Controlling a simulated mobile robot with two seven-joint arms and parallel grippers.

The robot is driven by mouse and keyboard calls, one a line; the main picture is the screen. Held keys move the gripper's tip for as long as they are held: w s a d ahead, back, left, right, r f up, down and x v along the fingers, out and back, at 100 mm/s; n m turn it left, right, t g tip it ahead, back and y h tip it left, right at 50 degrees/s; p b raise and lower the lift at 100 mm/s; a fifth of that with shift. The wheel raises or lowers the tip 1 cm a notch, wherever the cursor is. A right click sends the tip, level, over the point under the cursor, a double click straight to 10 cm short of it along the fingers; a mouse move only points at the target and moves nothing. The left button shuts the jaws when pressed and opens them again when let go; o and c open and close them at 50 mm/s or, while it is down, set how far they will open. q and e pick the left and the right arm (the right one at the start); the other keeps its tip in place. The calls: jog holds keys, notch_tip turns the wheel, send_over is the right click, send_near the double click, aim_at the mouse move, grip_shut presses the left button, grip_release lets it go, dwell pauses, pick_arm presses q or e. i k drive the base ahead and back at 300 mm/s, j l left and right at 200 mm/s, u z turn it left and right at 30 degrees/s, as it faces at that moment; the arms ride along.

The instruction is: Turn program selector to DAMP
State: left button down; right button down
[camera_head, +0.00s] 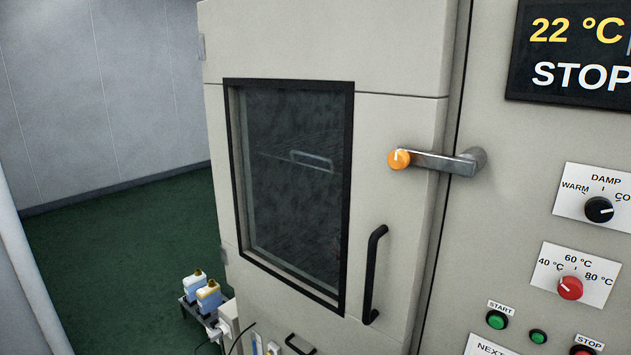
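The program selector is a black round knob (599,209) on a white label plate (571,205) at the right edge of the head view. The plate reads WARM at left, DAMP at the top and a word starting with CO at right, cut off by the picture edge. A small pale mark shows on the knob's right side, seemingly toward CO, but it is too small to be sure. Neither of my grippers is in view, and nothing touches the knob.
Below the selector is a red temperature knob (570,288), with green buttons (497,320) lower down. A display (575,52) reads 22 °C and STOP. Left of the panel, the cabinet door (400,230) is shut, with a protruding orange-tipped lever handle (437,160) and a black pull handle (371,275).

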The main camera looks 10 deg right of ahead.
aim_at(599, 210)
jog(key=z, duration=1.65)
